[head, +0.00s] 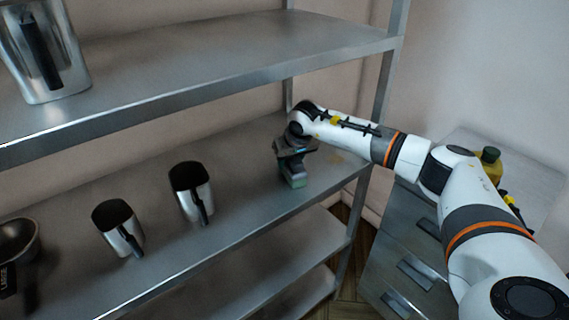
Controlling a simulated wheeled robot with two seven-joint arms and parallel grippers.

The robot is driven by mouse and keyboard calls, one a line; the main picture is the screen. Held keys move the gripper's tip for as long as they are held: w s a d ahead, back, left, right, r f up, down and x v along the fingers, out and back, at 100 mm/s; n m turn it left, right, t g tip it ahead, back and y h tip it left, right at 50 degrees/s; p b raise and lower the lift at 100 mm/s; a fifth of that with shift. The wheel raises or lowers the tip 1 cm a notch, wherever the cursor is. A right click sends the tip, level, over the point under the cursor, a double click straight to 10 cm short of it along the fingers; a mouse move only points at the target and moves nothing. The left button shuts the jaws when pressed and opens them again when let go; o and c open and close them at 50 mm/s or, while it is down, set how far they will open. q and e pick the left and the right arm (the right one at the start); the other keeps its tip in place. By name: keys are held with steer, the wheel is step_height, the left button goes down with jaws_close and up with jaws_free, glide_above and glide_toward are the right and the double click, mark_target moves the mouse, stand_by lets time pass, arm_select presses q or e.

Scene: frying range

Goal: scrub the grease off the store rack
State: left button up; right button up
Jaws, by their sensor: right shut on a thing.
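The store rack (255,215) is a grey metal shelf unit with several levels. My right gripper (292,160) reaches over its middle shelf near the right end. It is shut on a green and dark scrubber (293,177), whose lower face appears to be at the shelf surface; the exact contact is hard to tell. A few faint yellow-brown grease spots (336,157) show on the shelf just right of the gripper. My wrist hides part of the shelf behind it. My left gripper is not in view.
Two metal scoops with dark handles, one at centre (190,190) and one further left (118,227), stand on the middle shelf. A dark pan (18,243) is at far left. A metal jug (42,50) stands on the upper shelf. A drawer cabinet (405,235) with a yellow bottle (491,165) is at right.

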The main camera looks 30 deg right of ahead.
steer(key=shift+w+d+b, duration=0.2)
steer(key=shift+d+b, duration=0.2)
steer(key=shift+d, duration=1.95)
steer(key=shift+d+f+b, duration=0.15)
steer(key=shift+d+b, duration=0.2)
steer(key=shift+d, duration=1.1)
steer(key=shift+w+d+b, duration=0.15)
steer(key=shift+d+b, duration=0.05)
steer(key=shift+d, duration=1.15)
steer(key=shift+w+d+b, duration=0.15)
steer(key=shift+d+b, duration=0.05)
steer(key=shift+d, duration=1.15)
steer(key=shift+w+d+b, duration=0.1)
steer(key=shift+d+b, duration=0.25)
steer(key=shift+d, duration=0.4)
steer(key=shift+a, duration=0.1)
